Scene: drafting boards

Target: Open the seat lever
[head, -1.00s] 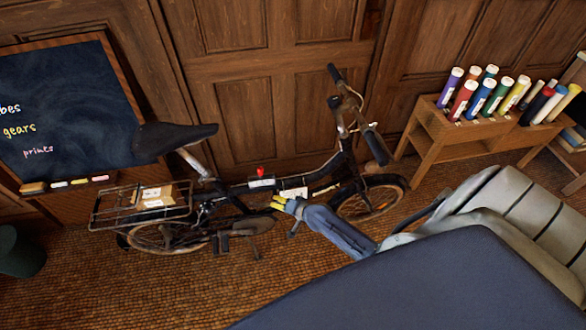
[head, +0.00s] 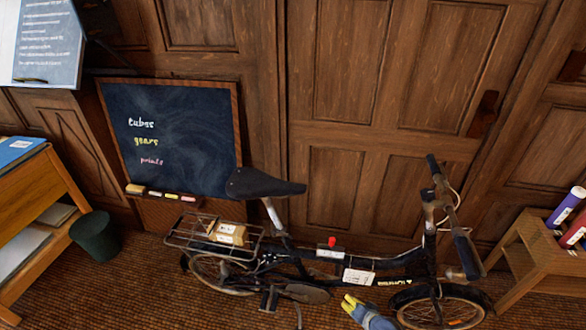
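A worn dark folding bicycle (head: 390,265) stands upright in front of the wood-panelled wall. Its black saddle (head: 264,184) sits on a silver seat post (head: 272,213) left of the frame's middle. A seat lever cannot be made out clearly; the area at the foot of the post is dark and small. A small red knob (head: 332,242) stands up from the middle of the frame. My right gripper (head: 347,302), with yellow fingertips, is low in front of the bicycle, right of and below the seat post. Its finger gap is too small to judge. My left gripper is out of view.
A rear rack (head: 190,241) carries small boxes (head: 228,234). A chalkboard (head: 170,138) is behind it. A dark green bin (head: 95,236) and wooden desk (head: 40,220) stand left. A wooden stand (head: 535,262) with tubes is at right. Brown floor lies open at lower left.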

